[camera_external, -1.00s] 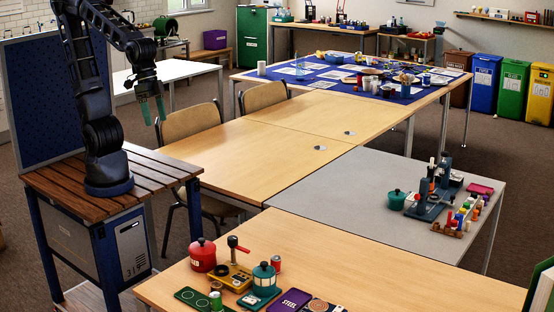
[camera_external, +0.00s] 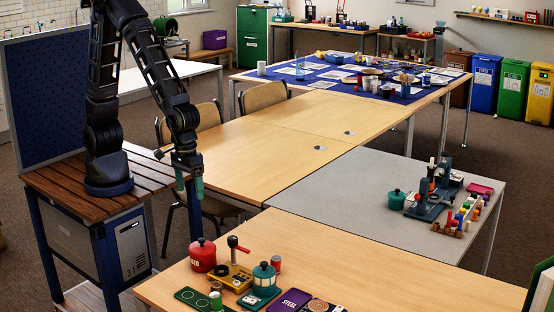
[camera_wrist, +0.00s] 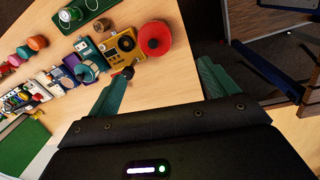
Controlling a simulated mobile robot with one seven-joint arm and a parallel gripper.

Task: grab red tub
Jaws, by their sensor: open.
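The red tub (camera_external: 202,255) is a rounded red pot with a dark knob on its lid, standing upright on the near wooden table. In the wrist view the red tub (camera_wrist: 154,38) shows from above as a red disc, beyond the fingers and between their lines. My gripper (camera_external: 190,188) hangs above the table's left edge, above and slightly left of the tub, apart from it. In the wrist view my gripper (camera_wrist: 162,82) has its two green fingers wide apart with nothing between them.
A green tray (camera_external: 195,299) and a purple box (camera_external: 289,301) lie at the front.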

